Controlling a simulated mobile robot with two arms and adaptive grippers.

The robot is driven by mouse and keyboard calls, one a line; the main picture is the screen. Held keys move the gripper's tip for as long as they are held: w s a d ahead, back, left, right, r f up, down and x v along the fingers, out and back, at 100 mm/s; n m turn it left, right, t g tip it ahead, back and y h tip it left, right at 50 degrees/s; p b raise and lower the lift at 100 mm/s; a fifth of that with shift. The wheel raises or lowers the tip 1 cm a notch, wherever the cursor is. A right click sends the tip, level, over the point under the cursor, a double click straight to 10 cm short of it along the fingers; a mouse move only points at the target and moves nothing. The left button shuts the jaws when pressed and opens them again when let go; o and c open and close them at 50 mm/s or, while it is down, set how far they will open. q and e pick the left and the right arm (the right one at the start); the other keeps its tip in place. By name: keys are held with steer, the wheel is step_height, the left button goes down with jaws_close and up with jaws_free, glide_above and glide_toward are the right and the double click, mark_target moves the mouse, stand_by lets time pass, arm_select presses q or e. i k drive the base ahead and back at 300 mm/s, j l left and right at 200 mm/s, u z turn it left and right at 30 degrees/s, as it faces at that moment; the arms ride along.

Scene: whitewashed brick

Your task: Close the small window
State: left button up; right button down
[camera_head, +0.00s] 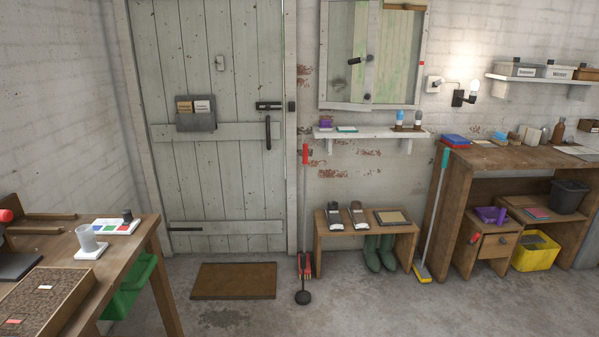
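The small window (343,45) is at the top of the picture, on the white brick wall right of the door, and its top is cut off. A grey-framed leaf with a dark handle (355,61) covers its left part. The leaf's lower edge looks slanted against the frame (424,60), so it seems to stand somewhat ajar into the room. Pale green boards (397,55) show in the right part. Neither of my grippers is in view.
A narrow shelf (370,133) with small items sits below the window. Under it is a low bench (365,228) with boots. A broom (437,215) leans on the workbench (505,158) at right. A table (150,225) stands at left. The middle floor is clear past the doormat (234,281).

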mark_target(373, 5)
steer(key=i, duration=0.9)
steer(key=i+z, duration=0.1)
steer(key=i, duration=0.8)
steer(key=i+j, duration=0.15)
steer(key=i, duration=0.8)
steer(key=i+j+z, duration=0.1)
steer(key=i, duration=0.8)
